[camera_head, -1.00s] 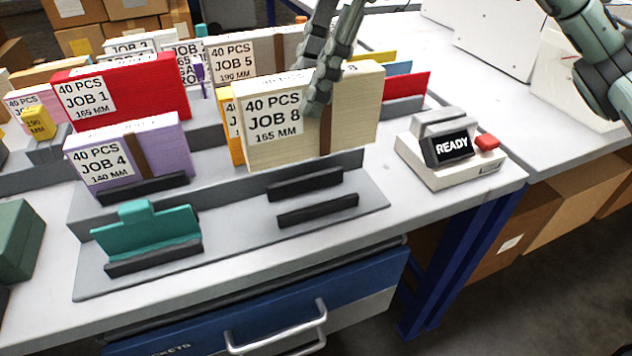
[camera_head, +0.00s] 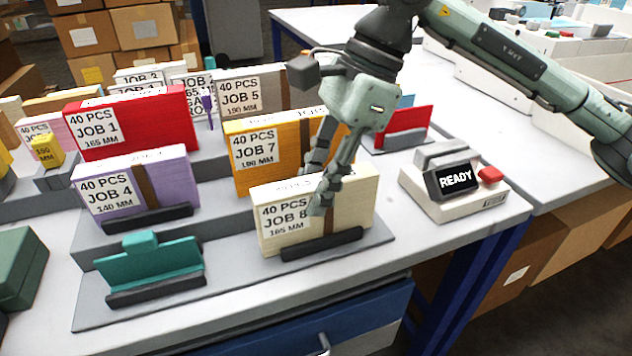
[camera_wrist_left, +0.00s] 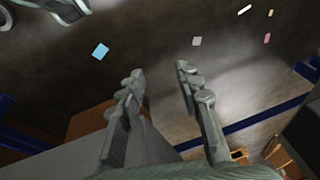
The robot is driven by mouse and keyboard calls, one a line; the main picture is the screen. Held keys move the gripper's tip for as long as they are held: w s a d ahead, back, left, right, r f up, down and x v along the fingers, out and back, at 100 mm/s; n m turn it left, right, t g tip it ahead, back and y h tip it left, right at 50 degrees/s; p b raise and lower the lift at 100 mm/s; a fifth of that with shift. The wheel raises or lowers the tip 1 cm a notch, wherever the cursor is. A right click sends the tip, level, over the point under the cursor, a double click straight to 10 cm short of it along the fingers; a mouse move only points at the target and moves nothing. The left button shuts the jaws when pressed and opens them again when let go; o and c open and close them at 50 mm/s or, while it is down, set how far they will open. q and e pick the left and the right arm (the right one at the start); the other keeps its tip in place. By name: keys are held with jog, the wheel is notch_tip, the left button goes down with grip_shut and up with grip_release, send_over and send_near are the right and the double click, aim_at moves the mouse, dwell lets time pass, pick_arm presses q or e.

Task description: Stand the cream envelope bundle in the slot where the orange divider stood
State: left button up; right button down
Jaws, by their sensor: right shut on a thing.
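The cream envelope bundle (camera_head: 352,210), labelled JOB 8, stands upright behind a black front rail (camera_head: 322,244) on the low front step of the grey rack (camera_head: 230,285). The rear rail is hidden behind it, and I cannot tell whether its underside is fully seated. My right gripper (camera_head: 316,192) reaches down from above and is shut on the bundle near its brown band. My left gripper (camera_wrist_left: 160,75) is open and empty in the left wrist view, over the dark floor. No orange divider is in view.
A teal divider (camera_head: 150,265) stands in the front slot to the left. The yellow JOB 7 bundle (camera_head: 285,155) is close behind the cream one, and the lilac JOB 4 bundle (camera_head: 168,180) is to the left. A READY device (camera_head: 455,182) stands to the right.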

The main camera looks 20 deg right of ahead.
jog(key=shift+f, duration=0.15)
jog(key=c, duration=1.2)
grip_release()
jog(key=shift+r, duration=0.3)
pick_arm(q)
jog(key=shift+w, duration=0.15)
pick_arm(e)
jog(key=v, duration=1.2)
jog(key=shift+f, duration=0.15)
